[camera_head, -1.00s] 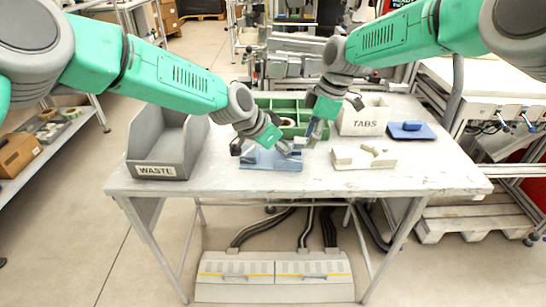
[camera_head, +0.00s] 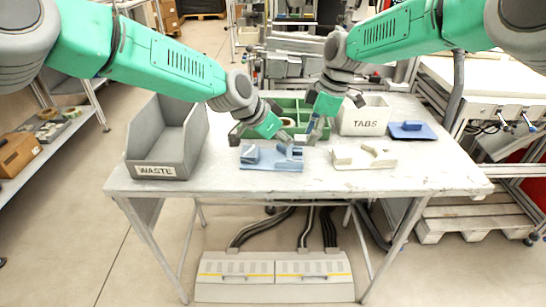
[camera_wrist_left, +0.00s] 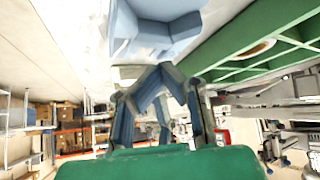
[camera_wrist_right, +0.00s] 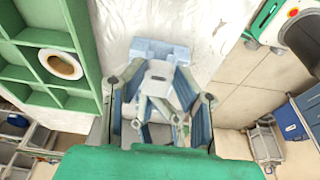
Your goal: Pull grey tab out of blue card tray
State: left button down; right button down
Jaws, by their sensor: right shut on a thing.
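The blue card tray (camera_head: 258,164) lies on the table's front middle, with raised blue parts; it also shows in the left wrist view (camera_wrist_left: 150,32) and right wrist view (camera_wrist_right: 150,47). My right gripper (camera_head: 312,138) is just beyond its right end. In the right wrist view its fingers are shut on a pale grey piece (camera_wrist_right: 158,75), which looks like the grey tab. I cannot tell whether this piece still touches the tray. My left gripper (camera_head: 262,136) is above and behind the tray. Its fingertips (camera_wrist_left: 163,68) meet, with nothing visible between them.
A grey WASTE bin (camera_head: 160,150) stands at left. A green divided box (camera_head: 290,105) with a reel is behind the grippers. A white TABS box (camera_head: 364,120), a white tray (camera_head: 350,159) and a dark blue pad (camera_head: 412,134) are at right. The table's front strip is clear.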

pick_arm(q)
jog(key=shift+r, duration=2.1)
jog(key=shift+w, duration=0.1)
jog(key=shift+r, duration=0.1)
jog(key=v, duration=1.1)
jog(key=shift+a+r, duration=0.2)
jog(key=shift+a, duration=0.1)
